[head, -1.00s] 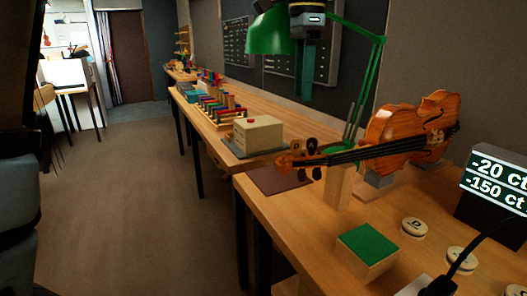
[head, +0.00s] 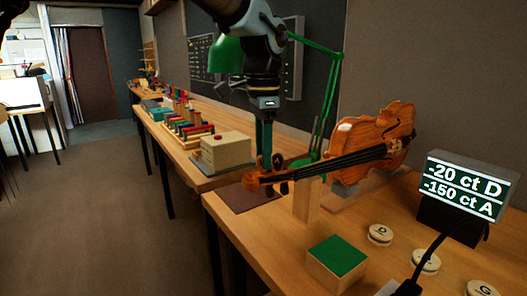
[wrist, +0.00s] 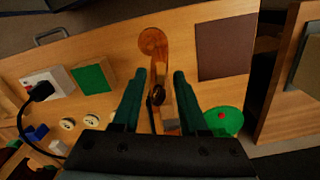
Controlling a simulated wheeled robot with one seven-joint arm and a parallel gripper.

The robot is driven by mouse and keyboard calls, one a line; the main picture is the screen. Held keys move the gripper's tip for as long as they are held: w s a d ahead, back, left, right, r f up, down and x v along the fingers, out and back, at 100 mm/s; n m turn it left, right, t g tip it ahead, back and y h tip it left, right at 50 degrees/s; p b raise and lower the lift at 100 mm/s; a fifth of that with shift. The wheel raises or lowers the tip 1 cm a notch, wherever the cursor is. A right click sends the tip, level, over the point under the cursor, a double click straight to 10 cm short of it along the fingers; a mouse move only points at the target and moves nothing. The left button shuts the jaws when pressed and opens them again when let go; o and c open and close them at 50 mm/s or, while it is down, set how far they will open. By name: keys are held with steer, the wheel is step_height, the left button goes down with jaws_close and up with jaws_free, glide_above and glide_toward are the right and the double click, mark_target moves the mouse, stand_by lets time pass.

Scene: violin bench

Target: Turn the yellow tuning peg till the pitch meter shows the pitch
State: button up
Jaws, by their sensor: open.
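The violin (head: 375,145) lies on a support, its neck pointing left. Its scroll (head: 251,181) and pegbox are at the left end; the scroll also shows in the wrist view (wrist: 153,40). Dark pegs (head: 283,161) stick out there, and one dark peg (wrist: 157,95) shows between my fingers in the wrist view. I cannot make out a yellow peg. My gripper (head: 264,165) points down over the pegbox, open, one finger on each side in the wrist view (wrist: 159,75). Contact cannot be told. The pitch meter (head: 466,187) reads -20 ct D and -150 ct A.
A green-topped block (head: 337,256) and round lettered discs (head: 380,234) lie in front of the violin. A beige box (head: 227,152) and green lamp (head: 333,85) stand near my arm. A brown mat (wrist: 226,48) lies beside the scroll.

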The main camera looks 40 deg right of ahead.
jaws_close()
stand_by(0.6)
